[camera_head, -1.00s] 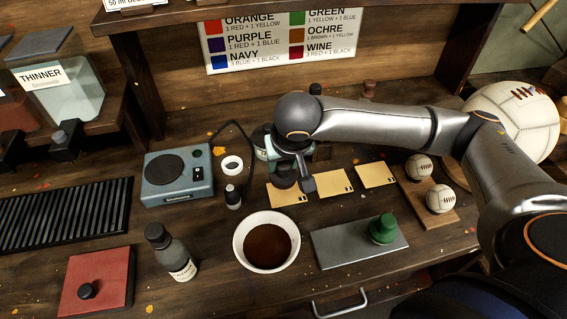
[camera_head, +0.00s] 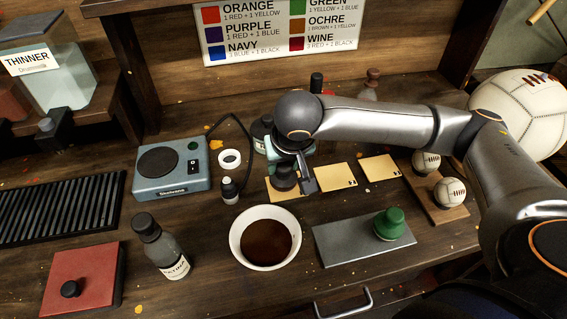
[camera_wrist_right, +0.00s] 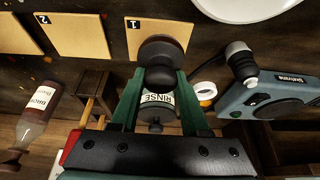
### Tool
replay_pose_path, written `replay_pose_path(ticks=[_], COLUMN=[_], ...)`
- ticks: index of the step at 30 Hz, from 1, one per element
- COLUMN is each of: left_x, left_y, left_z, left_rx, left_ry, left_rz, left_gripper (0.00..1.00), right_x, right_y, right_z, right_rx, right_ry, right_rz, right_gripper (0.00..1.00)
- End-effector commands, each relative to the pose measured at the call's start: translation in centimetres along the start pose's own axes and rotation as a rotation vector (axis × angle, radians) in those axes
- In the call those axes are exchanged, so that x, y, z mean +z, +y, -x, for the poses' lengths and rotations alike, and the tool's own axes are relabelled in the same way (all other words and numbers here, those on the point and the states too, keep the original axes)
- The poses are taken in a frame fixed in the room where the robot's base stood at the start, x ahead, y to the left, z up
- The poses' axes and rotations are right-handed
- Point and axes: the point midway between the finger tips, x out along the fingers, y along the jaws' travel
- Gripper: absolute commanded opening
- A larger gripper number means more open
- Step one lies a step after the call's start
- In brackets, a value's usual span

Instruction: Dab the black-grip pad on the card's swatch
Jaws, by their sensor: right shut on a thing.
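My right gripper (camera_head: 296,172) is shut on the black-grip pad (camera_head: 284,181). In the right wrist view the pad (camera_wrist_right: 161,58) is a dark round disc with a knob-like grip between my fingertips (camera_wrist_right: 160,82). It is over the tan card marked 1 (camera_head: 288,195), covering part of it in both views; the card (camera_wrist_right: 146,28) shows beyond the pad in the wrist view. I cannot tell whether pad and card touch, and no swatch mark is visible on the bare part. My left gripper is not in view.
Cards 2 (camera_head: 335,177) and 3 (camera_head: 378,168) lie to the right. A bowl of brown liquid (camera_head: 236,240) and a metal plate (camera_head: 340,245) with a green-grip pad (camera_head: 393,222) are in front. A rinse jar (camera_wrist_right: 157,110) stands behind the pad. A blue-grey heater (camera_head: 172,180) is left.

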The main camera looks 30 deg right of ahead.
Motion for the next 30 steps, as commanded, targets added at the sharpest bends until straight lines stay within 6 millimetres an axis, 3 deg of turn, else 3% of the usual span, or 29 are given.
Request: replay_pose_path(ticks=[30], left_x=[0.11], left_y=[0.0], left_z=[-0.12], left_rx=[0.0], left_ry=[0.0], left_rz=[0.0], left_gripper=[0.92], right_x=[0.29], right_y=[-0.02], right_z=[-0.73], right_rx=[-0.001], right_ry=[0.0], right_rz=[0.0], right_gripper=[0.01])
